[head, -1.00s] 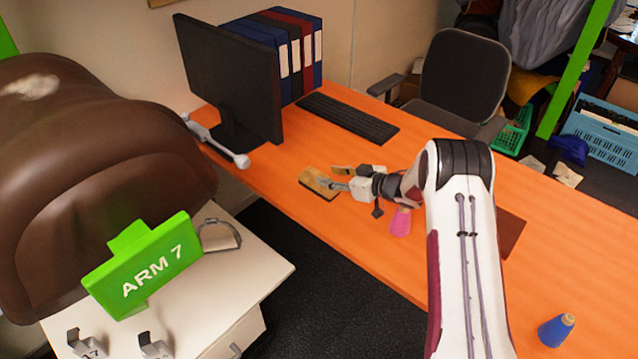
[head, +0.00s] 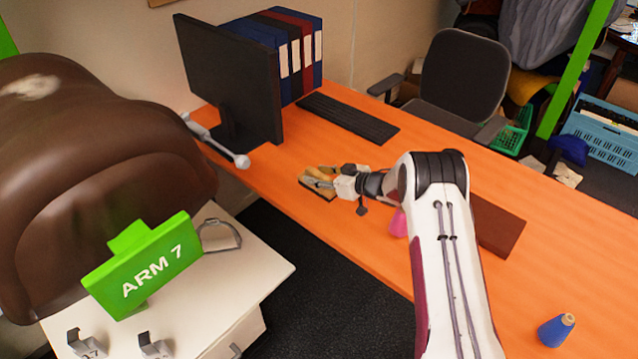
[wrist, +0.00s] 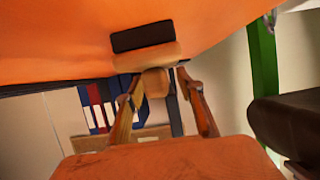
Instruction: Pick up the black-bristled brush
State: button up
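The brush (head: 308,180) lies on the orange desk near its front edge, left of my arm, partly hidden by my gripper (head: 320,178). In the wrist view, the brush shows a dark bristle block (wrist: 143,34), a tan wooden body and a wooden grip (wrist: 155,83). The two fingers of my gripper (wrist: 157,76) are spread on either side of the grip. A gap seems to show beside the grip, so the fingers look open around it. Exact contact is hard to see.
A monitor (head: 230,85), a keyboard (head: 348,118) and a grey bar with rounded ends (head: 218,143) lie beyond the brush. A pink object (head: 397,224) and a brown slab (head: 500,225) are beside my arm. A blue cone (head: 556,330) stands at the right.

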aim_at(319, 173)
grip_shut()
jog(key=shift+r, duration=0.15)
jog(key=shift+r, duration=4.9)
